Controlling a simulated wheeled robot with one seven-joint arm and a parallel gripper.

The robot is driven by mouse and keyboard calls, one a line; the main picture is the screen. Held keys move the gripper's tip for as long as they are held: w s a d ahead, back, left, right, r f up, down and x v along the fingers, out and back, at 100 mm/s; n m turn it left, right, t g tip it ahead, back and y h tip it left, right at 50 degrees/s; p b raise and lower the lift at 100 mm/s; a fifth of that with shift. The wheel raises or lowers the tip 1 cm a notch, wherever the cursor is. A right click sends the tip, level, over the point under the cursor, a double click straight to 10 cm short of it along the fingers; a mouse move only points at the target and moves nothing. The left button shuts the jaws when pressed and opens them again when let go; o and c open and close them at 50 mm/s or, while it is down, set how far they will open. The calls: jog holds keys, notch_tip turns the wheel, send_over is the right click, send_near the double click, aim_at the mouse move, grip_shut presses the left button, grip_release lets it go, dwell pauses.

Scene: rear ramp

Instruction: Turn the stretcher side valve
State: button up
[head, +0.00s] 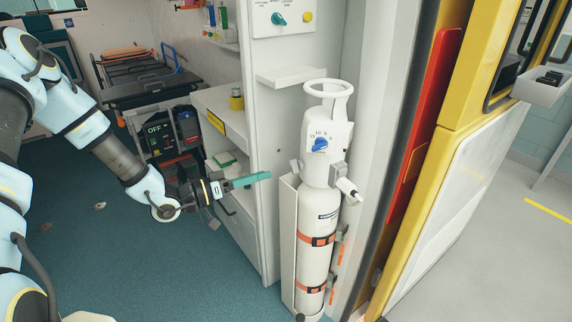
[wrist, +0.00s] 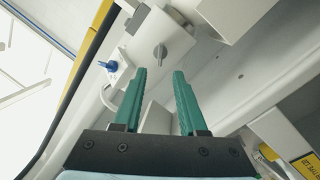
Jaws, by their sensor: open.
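A white gas cylinder (head: 316,205) stands upright in a holder in the head view. A blue knob (head: 320,144) is on its front; it seems to show in the wrist view too (wrist: 107,65). A grey knob (wrist: 160,51) on a white body faces me in the wrist view, just beyond my fingertips. It seems to be on the cylinder's stretcher side, mostly hidden in the head view. My gripper (head: 268,175) is open and empty, left of the cylinder. Its green fingers (wrist: 162,72) are apart and do not visibly touch the knob.
A wall panel with a teal knob (head: 279,19) and a yellow knob (head: 307,17) is above a small white ledge (head: 291,75). A cabinet (head: 225,110) stands behind my gripper. The stretcher (head: 150,88) is at the back left. Blue floor (head: 165,270) is clear.

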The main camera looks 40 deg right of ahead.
aim_at(297, 166)
jog(key=p+x, duration=0.2)
jog(key=x, duration=0.6)
jog(key=shift+d, duration=0.1)
grip_shut()
dwell(0.4)
